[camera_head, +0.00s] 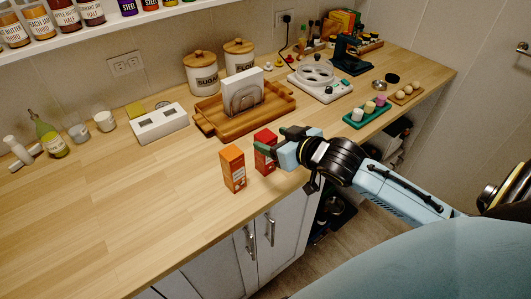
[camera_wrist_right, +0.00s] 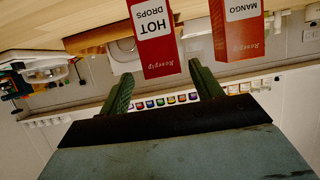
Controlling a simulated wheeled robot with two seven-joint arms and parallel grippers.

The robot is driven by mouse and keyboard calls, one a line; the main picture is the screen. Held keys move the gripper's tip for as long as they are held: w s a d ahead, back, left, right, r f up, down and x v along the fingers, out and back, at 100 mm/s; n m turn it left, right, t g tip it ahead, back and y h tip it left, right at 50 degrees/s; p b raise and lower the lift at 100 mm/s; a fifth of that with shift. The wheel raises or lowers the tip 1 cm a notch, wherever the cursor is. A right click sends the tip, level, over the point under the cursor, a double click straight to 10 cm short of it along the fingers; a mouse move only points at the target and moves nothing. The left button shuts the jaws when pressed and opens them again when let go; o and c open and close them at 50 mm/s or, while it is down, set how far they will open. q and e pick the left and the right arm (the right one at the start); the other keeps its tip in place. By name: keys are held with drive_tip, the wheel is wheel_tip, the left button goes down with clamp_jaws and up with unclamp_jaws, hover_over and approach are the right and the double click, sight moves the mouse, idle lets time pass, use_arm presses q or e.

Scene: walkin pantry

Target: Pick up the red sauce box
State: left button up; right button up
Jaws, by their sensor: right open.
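The red sauce box (camera_head: 264,158) stands upright near the front edge of the wooden counter. My right gripper (camera_head: 276,142) reaches in from the right, at the box's upper part. In the right wrist view, the red box (camera_wrist_right: 156,38), labelled "HOT DROPS", shows upside down between the tips of the two open green fingers (camera_wrist_right: 162,78). A gap shows between the box and the left finger; contact with the right finger cannot be told. The fingers partly hide the box in the head view. My left gripper is not in view.
An orange "MANGO" box (camera_head: 233,170) stands close to the left of the red box; it also shows in the wrist view (camera_wrist_right: 238,32). A wooden tray (camera_head: 215,122) lies behind. A white scale (camera_head: 322,90) stands farther back. The counter's left front is clear.

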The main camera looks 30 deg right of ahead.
sight(261, 136)
drive_tip(key=shift+a+x, duration=0.2)
drive_tip(key=shift+x, duration=2.45)
drive_tip(key=shift+s, duration=0.1)
drive_tip(key=c, duration=1.2)
